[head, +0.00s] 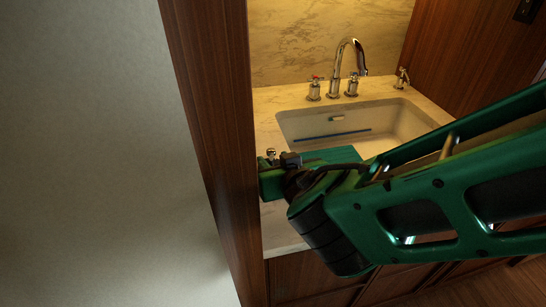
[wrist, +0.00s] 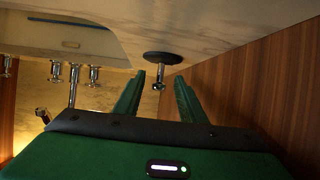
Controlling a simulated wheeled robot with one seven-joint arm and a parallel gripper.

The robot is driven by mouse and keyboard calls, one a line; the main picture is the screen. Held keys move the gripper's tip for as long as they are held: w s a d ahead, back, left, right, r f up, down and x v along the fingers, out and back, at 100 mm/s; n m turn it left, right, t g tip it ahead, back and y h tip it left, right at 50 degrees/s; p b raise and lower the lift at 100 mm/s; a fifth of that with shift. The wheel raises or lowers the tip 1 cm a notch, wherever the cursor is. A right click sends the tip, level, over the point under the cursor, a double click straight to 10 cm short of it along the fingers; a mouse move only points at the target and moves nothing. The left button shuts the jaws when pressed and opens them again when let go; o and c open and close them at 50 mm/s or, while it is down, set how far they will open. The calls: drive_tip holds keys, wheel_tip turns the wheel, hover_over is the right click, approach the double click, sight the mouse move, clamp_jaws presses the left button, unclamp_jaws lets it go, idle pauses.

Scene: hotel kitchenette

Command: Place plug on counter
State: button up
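The plug is a black disc (wrist: 162,58) with a chrome stem and knob. In the wrist view, where the scene appears upside down, its disc lies against the pale marble counter (wrist: 215,25) and its knob points away from the surface. My gripper (wrist: 160,83) is open. The knob shows between its two green fingertips, with a gap on each side. In the head view my gripper (head: 277,174) is over the counter (head: 279,232), left of the sink. A small chrome piece (head: 271,153) shows just behind it, perhaps the plug's knob; the disc is hidden there.
The white sink (head: 400,118) is to the right, with a blue strip inside. The chrome faucet (head: 345,60), two taps and a small dispenser (head: 402,78) stand behind it. A tall wooden panel (head: 215,110) closes off the counter's left side, near my gripper.

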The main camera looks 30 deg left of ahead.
drive_tip(key=v, duration=0.8)
drive_tip(key=shift+s+d+r, duration=0.15)
drive_tip(key=shift+s+d, duration=0.1)
